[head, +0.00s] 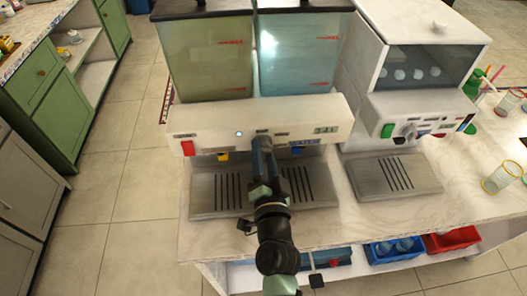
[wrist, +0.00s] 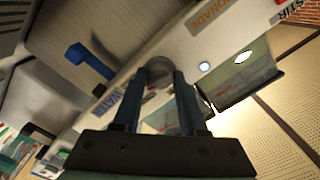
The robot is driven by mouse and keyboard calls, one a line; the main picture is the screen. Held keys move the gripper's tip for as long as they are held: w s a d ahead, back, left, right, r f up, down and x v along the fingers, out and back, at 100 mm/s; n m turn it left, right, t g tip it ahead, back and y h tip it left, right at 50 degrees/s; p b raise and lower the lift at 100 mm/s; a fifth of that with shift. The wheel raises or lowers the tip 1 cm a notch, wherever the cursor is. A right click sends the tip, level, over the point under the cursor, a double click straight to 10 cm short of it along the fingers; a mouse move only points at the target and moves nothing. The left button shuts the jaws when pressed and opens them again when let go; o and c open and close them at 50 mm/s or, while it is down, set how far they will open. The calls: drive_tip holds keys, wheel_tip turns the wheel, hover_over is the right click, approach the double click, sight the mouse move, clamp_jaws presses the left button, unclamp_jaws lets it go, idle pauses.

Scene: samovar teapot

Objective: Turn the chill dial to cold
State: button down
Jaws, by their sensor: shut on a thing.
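The drink dispenser (head: 240,112) has two tanks and a white front panel. My gripper (head: 263,150) is at the middle of that panel, and its fingers hide the dial from the head view. In the wrist view, my gripper (wrist: 157,84) is shut on a round grey dial (wrist: 158,70), one finger on each side. The dial sits between the WATER label (wrist: 109,104) and the partly covered LEMONADE label (wrist: 210,16). The dial's pointer and its markings cannot be made out.
A yellow tap (head: 222,156) and a blue tap (wrist: 88,60) hang under the panel. A red switch (head: 188,148) is at the panel's left end. A white ice machine (head: 365,60) with its own dial stands to the right. Glasses (head: 501,178) stand near the counter's right edge.

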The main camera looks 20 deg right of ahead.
drive_tip(key=shift+m, duration=1.1)
drive_tip(key=shift+c, duration=2.3)
unclamp_jaws()
drive_tip(key=b+v, duration=0.3)
drive_tip(key=v, duration=1)
